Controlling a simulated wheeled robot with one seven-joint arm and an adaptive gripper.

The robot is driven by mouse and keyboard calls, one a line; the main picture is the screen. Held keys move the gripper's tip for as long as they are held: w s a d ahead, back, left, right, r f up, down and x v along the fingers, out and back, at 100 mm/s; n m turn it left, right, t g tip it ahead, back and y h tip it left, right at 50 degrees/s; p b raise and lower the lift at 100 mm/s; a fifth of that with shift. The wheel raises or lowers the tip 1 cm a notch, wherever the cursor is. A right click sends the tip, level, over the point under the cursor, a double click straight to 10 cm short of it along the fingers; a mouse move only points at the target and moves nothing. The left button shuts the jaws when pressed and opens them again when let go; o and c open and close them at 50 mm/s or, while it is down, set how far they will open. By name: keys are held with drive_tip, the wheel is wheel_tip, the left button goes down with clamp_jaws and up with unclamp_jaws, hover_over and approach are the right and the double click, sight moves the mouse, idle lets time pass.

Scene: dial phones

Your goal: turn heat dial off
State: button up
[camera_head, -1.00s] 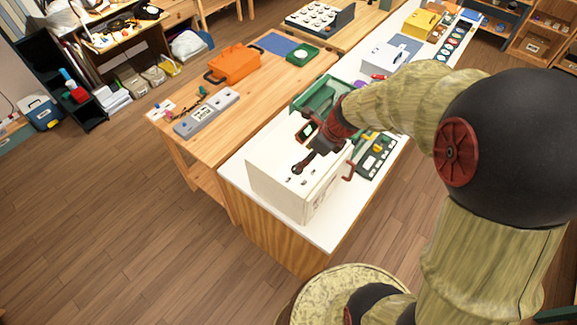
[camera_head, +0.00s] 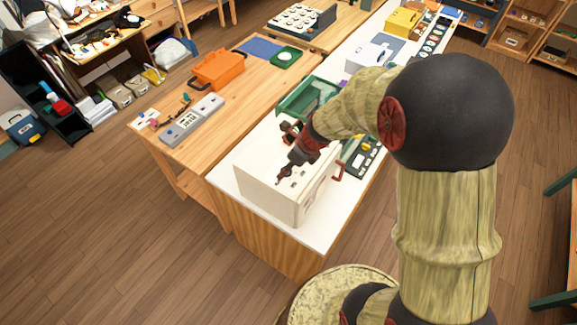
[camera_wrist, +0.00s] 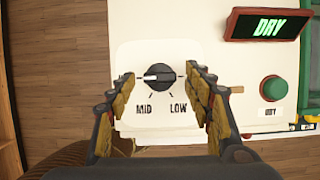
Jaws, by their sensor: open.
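The heat dial (camera_wrist: 160,78) is a round black knob with a white pointer mark on a white panel. Its pointer points left in the wrist view. The words MID and LOW stand below it; any marks above it are not readable. My gripper (camera_wrist: 159,77) is open, with one finger on each side of the dial and gaps between. In the head view my gripper (camera_head: 281,178) is over the top of the white box (camera_head: 262,168) and hides part of it.
A green button (camera_wrist: 273,88) and a dark display reading DRY (camera_wrist: 268,24) are right of the dial. A red handle (camera_head: 339,171) sticks out from the box's side. A green tray (camera_head: 300,98) and a panel with buttons (camera_head: 360,156) stand behind the box.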

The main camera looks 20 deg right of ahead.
drive_tip(key=shift+c, duration=0.6)
drive_tip(key=c, duration=1)
